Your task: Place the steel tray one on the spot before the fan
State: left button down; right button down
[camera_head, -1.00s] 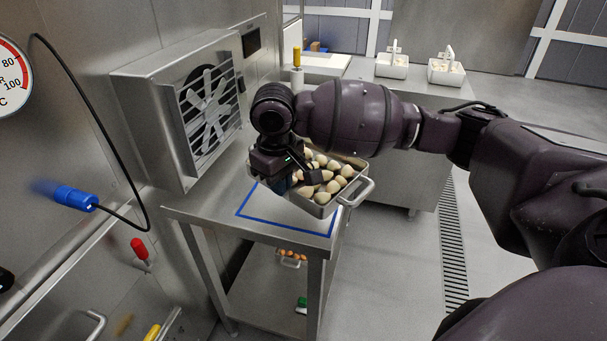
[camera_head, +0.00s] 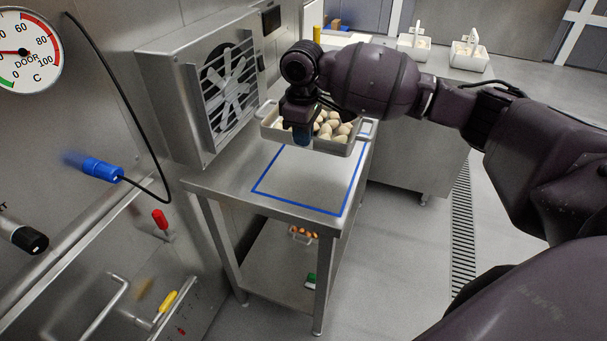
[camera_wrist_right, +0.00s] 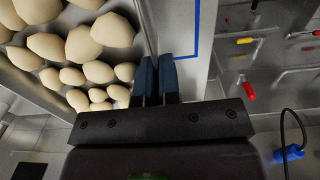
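The steel tray (camera_head: 336,147), full of pale rounded pasta pieces, is at the far end of the fan table. It overlaps the back part of the blue-outlined spot (camera_head: 305,185) in the head view; I cannot tell whether it touches the table. My right gripper (camera_head: 302,135) is at the tray's near left side. In the right wrist view its blue fingertips (camera_wrist_right: 157,76) are close together on the tray's side wall (camera_wrist_right: 145,25). The fan (camera_head: 228,88) is in a steel housing left of the spot. My left gripper is not in view.
The steel table (camera_head: 225,185) has bare room inside the near part of the outline. Its lower shelf holds a small tray of orange items (camera_head: 303,235). A back counter (camera_head: 432,105) carries white containers (camera_head: 468,57). A blue plug with cable (camera_head: 100,169) is at left.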

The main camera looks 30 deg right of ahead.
send_over(303, 186)
notch_tip(303, 186, down, 5)
jog(key=shift+f+b, duration=0.5)
jog(key=shift+f, duration=0.55)
notch_tip(303, 186, down, 4)
jog(key=shift+r+b, duration=0.1)
jog(key=shift+b, duration=0.25)
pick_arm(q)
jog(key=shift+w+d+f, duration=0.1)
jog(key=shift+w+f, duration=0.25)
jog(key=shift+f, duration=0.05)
pick_arm(e)
jog(key=shift+f, duration=0.5)
jog(key=shift+f, duration=0.1)
jog(key=c, duration=1.3)
grip_release()
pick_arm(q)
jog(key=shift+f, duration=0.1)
